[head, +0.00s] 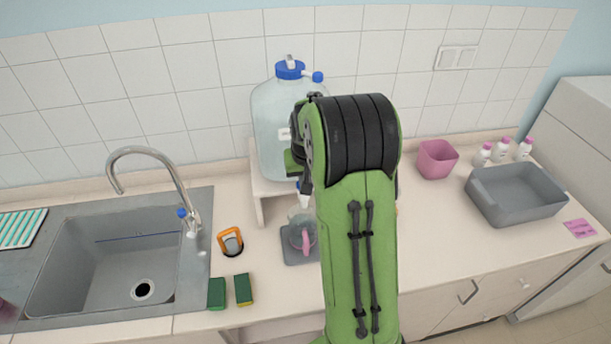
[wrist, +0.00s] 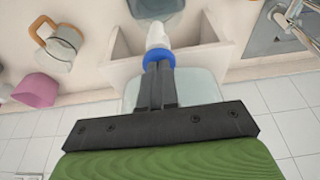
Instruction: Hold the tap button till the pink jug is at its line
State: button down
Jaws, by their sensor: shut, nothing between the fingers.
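The pink jug (head: 306,240), clear with a pink handle, stands on a dark grey pad (head: 289,255) below the front of the water bottle. Its line and water level are too small to tell. The large clear water bottle (head: 266,120) with a blue cap stands on a white stand (head: 262,200). In the wrist view, the white tap (wrist: 157,35) has a blue collar (wrist: 157,56). My gripper (wrist: 160,70) is shut and empty, its fingertips at the blue collar. I cannot tell whether they press the button.
A sink (head: 110,270) with a curved faucet lies left. An orange-handled jug (head: 231,241) and two green sponges (head: 243,289) sit near it. A pink bin (head: 436,158), grey tub (head: 516,193) and small bottles stand right. The wrist view shows another orange-handled jug (wrist: 60,42).

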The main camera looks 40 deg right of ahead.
jog(key=v, duration=1.2)
jog(key=shift+r+b, duration=0.3)
jog(key=shift+b, duration=0.1)
jog(key=shift+w+d, duration=0.1)
jog(key=shift+w, duration=0.05)
jog(key=s+a+f+n+t+b, duration=0.1)
jog(key=s+a+n+t+b, duration=0.3)
jog(key=s+a, duration=0.8)
jog(key=s+a+f+n+g+y+b, duration=0.1)
jog(key=s+a+f+b, duration=0.3)
jog(key=s, duration=0.6)
notch_tip(320, 180, down, 3)
jog(key=a, duration=0.3)
jog(key=shift+r, duration=0.15)
jog(key=c, duration=1.8)
grip_release()
jog(key=shift+d, duration=0.1)
